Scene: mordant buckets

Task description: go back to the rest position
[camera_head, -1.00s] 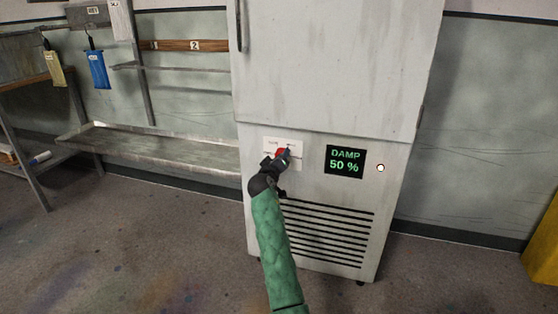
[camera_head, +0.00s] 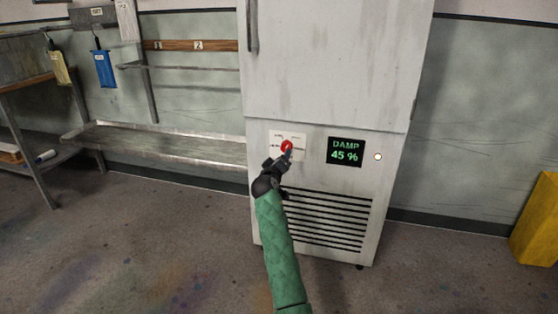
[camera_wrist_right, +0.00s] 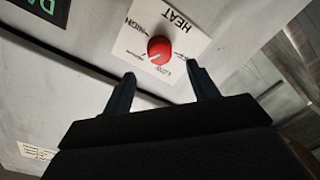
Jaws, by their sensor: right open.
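My right gripper (camera_head: 279,160) is in front of the lower part of a tall grey cabinet (camera_head: 325,65), on my green-sleeved arm. In the right wrist view its two dark fingers (camera_wrist_right: 162,76) are apart with nothing between them. A round red knob (camera_wrist_right: 160,50) on a white plate lettered HEAT, LOW and HIGH lies just beyond the fingertips, apart from them. The knob also shows in the head view (camera_head: 287,146), just above the gripper. My left gripper is in neither view.
A display (camera_head: 345,152) on the cabinet reads DAMP 45 %, beside a small round light (camera_head: 378,157). A metal bench (camera_head: 170,146) stands along the wall to the left. A yellow object (camera_head: 538,220) is at the right edge. The floor in front is clear.

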